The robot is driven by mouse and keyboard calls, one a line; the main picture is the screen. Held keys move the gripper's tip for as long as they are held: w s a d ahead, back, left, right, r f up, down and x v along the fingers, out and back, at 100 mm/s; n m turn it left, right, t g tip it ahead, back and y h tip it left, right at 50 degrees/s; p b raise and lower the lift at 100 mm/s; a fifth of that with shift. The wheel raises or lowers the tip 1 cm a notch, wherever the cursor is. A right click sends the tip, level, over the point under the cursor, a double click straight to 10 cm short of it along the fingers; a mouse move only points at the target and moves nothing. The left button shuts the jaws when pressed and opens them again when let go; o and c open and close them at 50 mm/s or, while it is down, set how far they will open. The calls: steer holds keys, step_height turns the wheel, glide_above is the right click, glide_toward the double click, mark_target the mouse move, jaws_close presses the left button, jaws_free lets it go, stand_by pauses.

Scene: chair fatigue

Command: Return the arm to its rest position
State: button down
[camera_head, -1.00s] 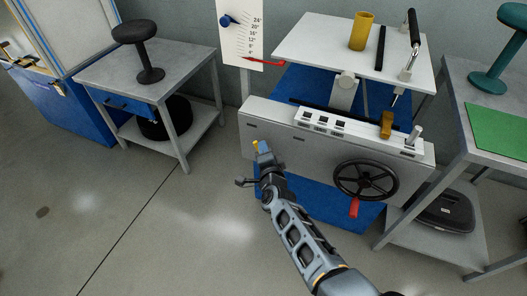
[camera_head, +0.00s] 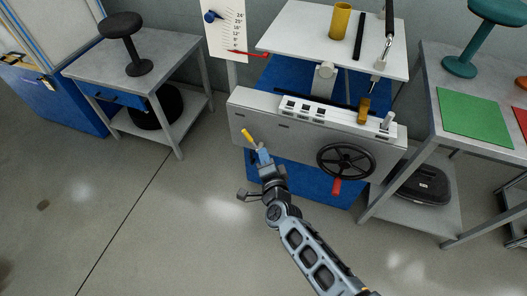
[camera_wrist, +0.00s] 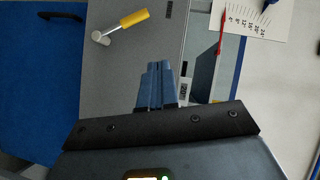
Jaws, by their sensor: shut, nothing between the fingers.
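My gripper (camera_head: 262,156) is in front of the grey front panel of the test machine (camera_head: 290,130), at its left part. In the wrist view its two blue-grey fingers (camera_wrist: 160,85) are together with nothing held between them. A lever with a yellow handle (camera_head: 246,136) sits on the panel just beyond the fingertips. In the wrist view the yellow handle (camera_wrist: 133,19) is up and left of the fingers, apart from them. My arm reaches up from the bottom of the head view.
A black handwheel with a red grip (camera_head: 337,187) is right of my gripper. A white platform (camera_head: 300,40) with a yellow cylinder (camera_head: 340,20) is above. Side tables stand left (camera_head: 180,47) and right (camera_head: 430,90). The floor at left is clear.

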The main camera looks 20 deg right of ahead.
stand_by(0.4)
steer(key=s+d+r+n, duration=0.1)
steer(key=s+d+n, duration=0.25)
steer(key=s, duration=0.45)
steer(key=s+d+r+n+y, duration=0.15)
steer(key=s+d, duration=0.25)
steer(key=s, duration=0.5)
steer(key=s+d+r+n, duration=0.2)
steer(key=s+d+n, duration=0.2)
steer(key=s, duration=0.4)
steer(key=s+a+r+n, duration=0.2)
steer(key=s+r+n, duration=0.1)
steer(key=s+r, duration=0.7)
steer(key=s+a+r+n+g, duration=0.1)
steer(key=s+a+r+n, duration=0.1)
steer(key=s+r, duration=0.9)
steer(key=shift+n, duration=0.9)
